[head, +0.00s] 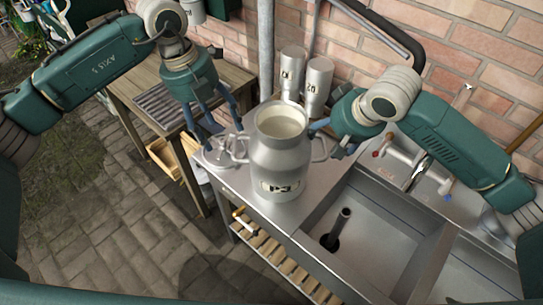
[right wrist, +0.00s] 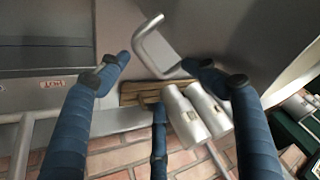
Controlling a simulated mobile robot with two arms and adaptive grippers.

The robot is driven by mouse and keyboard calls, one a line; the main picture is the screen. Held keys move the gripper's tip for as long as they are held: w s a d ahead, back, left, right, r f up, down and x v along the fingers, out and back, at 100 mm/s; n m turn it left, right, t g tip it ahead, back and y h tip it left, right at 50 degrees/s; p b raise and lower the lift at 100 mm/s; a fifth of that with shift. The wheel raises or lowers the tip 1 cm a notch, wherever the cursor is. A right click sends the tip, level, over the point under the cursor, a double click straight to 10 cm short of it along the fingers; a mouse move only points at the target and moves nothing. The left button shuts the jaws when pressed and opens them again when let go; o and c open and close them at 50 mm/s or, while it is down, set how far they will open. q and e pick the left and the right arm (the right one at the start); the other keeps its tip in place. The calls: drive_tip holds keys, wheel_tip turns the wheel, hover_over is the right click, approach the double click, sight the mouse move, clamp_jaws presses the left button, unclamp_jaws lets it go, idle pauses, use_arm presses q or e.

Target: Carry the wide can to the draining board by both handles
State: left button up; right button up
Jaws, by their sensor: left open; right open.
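The wide can (head: 280,165) is a grey metal churn with an open top and a dark-lettered label. It stands upright on the steel counter, with a loop handle on each side. My left gripper (head: 217,128) is open, up and left of the left handle, and looks apart from it. My right gripper (head: 328,140) is open beside the right handle. In the right wrist view, a bent metal handle (right wrist: 148,42) shows just beyond the open fingers, with nothing held. I cannot tell for sure which surface is the draining board; a ribbed grey board (head: 172,101) lies on the wooden table.
A round metal lid (head: 222,160) lies on the counter left of the can. Two slim cans (head: 317,82) stand behind it, near a vertical pipe (head: 266,50) and the brick wall. A sink basin (head: 370,235) opens to the right, with taps (head: 405,155) behind.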

sight(325, 150)
use_arm(q)
drive_tip(key=shift+f, duration=0.35)
use_arm(e)
drive_tip(key=shift+g, duration=0.4)
drive_tip(key=f, duration=0.1)
drive_tip(key=s+f, duration=0.2)
drive_tip(key=shift+a+f, duration=0.25)
drive_tip(key=shift+f, duration=0.15)
drive_tip(key=shift+s+d+r, duration=0.1)
drive_tip(key=shift+r, duration=0.5)
use_arm(q)
drive_tip(key=shift+w+d+r+p, duration=0.1)
drive_tip(key=shift+w+d+p, duration=0.05)
drive_tip(key=shift+w+p, duration=0.2)
use_arm(e)
wheel_tip(325, 150, up, 10)
drive_tip(key=s+d, duration=0.1)
drive_tip(key=d, duration=0.1)
drive_tip(key=shift+f+t, duration=0.2)
drive_tip(key=shift+t, duration=0.2)
use_arm(q)
drive_tip(key=a+b, duration=0.1)
drive_tip(key=a, duration=0.5)
use_arm(e)
drive_tip(key=shift+f, duration=0.55)
use_arm(q)
drive_tip(key=shift+w, duration=0.1)
use_arm(e)
drive_tip(key=shift+d, duration=0.15)
